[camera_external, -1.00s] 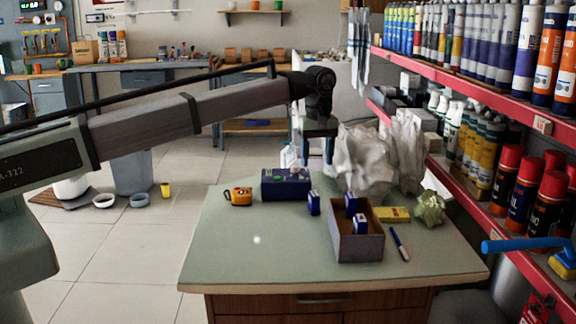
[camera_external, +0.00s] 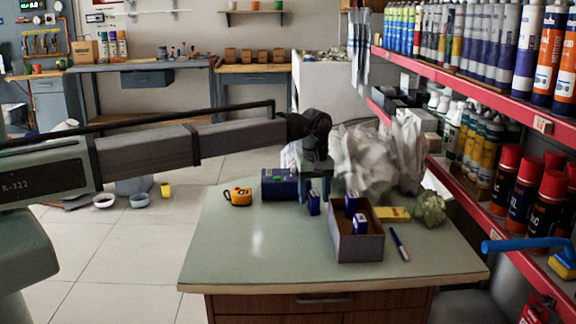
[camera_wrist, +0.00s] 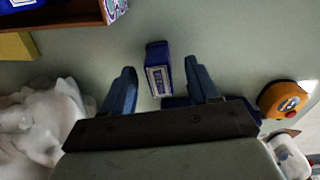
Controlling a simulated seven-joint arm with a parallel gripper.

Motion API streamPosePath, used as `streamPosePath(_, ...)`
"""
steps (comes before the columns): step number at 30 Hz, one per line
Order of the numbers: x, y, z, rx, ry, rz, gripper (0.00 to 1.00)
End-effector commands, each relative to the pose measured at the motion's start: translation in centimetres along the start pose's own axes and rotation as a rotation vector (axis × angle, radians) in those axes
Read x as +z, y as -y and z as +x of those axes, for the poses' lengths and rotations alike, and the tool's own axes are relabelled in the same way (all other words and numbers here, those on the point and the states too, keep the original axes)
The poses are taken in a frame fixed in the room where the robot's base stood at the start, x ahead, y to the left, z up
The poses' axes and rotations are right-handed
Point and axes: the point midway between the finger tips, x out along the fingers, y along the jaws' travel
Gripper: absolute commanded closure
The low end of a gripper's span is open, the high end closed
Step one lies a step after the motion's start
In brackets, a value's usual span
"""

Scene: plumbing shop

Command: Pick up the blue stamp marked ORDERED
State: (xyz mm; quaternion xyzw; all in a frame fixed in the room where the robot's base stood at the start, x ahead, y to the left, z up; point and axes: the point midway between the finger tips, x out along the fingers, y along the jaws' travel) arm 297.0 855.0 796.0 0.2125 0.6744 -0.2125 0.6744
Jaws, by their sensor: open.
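A small blue stamp (camera_external: 313,206) with a white label stands on the green worktop, left of an open box (camera_external: 361,249). In the wrist view the stamp (camera_wrist: 158,70) shows between my two fingertips, with space on both sides; its label is too small to read. My gripper (camera_external: 315,192) is open, pointing down, low over the stamp and not visibly touching it. Two more blue stamps, one farther back (camera_external: 351,203) and one nearer (camera_external: 360,224), are in the box. Their lettering cannot be read either.
A dark blue case (camera_external: 278,184) stands close behind left of the stamp, with an orange tape measure (camera_external: 238,197) farther left. A yellow pack (camera_external: 393,214), a pen (camera_external: 399,243) and crumpled plastic (camera_external: 365,160) lie right and behind. The front left worktop is clear.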

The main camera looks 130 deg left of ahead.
Motion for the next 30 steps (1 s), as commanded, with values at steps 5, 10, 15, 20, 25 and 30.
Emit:
streamPosePath(5, 0.0, 0.0, 1.9, 0.000, -0.001, 0.001, 0.40)
streamPosePath(10, 0.0, 0.0, 2.1, 0.001, -0.001, 0.001, 0.40)
streamPosePath(15, 0.0, 0.0, 2.1, 0.001, -0.001, 0.001, 0.51)
streamPosePath(20, 0.0, 0.0, 2.0, 0.001, -0.001, 0.001, 0.66)
streamPosePath(25, 0.0, 0.0, 2.0, 0.001, -0.001, 0.001, 0.83)
streamPosePath(30, 0.0, 0.0, 2.0, 0.001, -0.001, 0.001, 0.99)
